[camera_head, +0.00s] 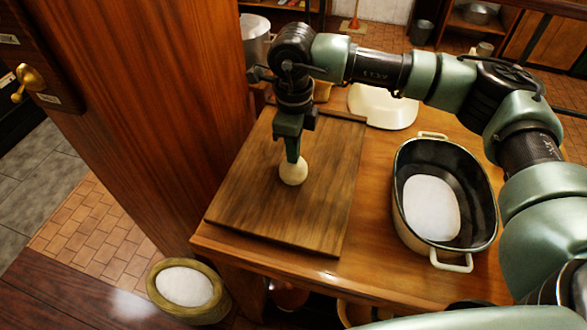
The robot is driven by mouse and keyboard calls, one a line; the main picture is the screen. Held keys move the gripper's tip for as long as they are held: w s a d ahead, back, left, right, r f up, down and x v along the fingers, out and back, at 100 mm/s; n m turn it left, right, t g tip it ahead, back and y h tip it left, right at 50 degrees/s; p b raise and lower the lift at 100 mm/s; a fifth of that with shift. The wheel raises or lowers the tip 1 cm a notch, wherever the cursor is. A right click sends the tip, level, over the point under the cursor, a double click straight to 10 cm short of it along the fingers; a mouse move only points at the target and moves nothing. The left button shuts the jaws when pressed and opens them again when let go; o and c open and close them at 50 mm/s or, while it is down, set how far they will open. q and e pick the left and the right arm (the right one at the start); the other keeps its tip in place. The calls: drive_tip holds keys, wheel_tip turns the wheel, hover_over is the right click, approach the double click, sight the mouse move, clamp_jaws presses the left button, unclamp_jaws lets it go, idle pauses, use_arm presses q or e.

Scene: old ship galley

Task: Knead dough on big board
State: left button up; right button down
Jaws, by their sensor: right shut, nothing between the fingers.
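A pale, round ball of dough (293,173) sits on the big wooden board (325,205), a little left of its middle. My right gripper (292,156) points straight down over the dough, with its fingertips at the top of the ball. It is shut with nothing between its fingers. The fingertips look to touch the dough, but I cannot tell how far they press in. My left gripper is not in view.
The board lies on a wooden table (375,200). An oval dark pot with pale handles (401,210) holds something white, right of the board. A cream object (383,107) stands behind. A round container (160,302) with white contents stands at lower left. A wooden panel (150,100) rises left.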

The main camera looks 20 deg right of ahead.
drive_tip(key=shift+s+f, duration=0.25)
drive_tip(key=shift+f, duration=0.05)
drive_tip(key=shift+w+r, duration=0.15)
drive_tip(key=shift+r, duration=0.5)
drive_tip(key=shift+w, duration=0.1)
drive_tip(key=shift+f, duration=0.2)
drive_tip(key=shift+f+b, duration=0.25)
drive_tip(key=shift+b, duration=0.1)
drive_tip(key=shift+r, duration=0.1)
drive_tip(key=shift+s+f+b, duration=0.25)
drive_tip(key=shift+f+b, duration=0.15)
drive_tip(key=shift+b, duration=0.2)
idle(1.3)
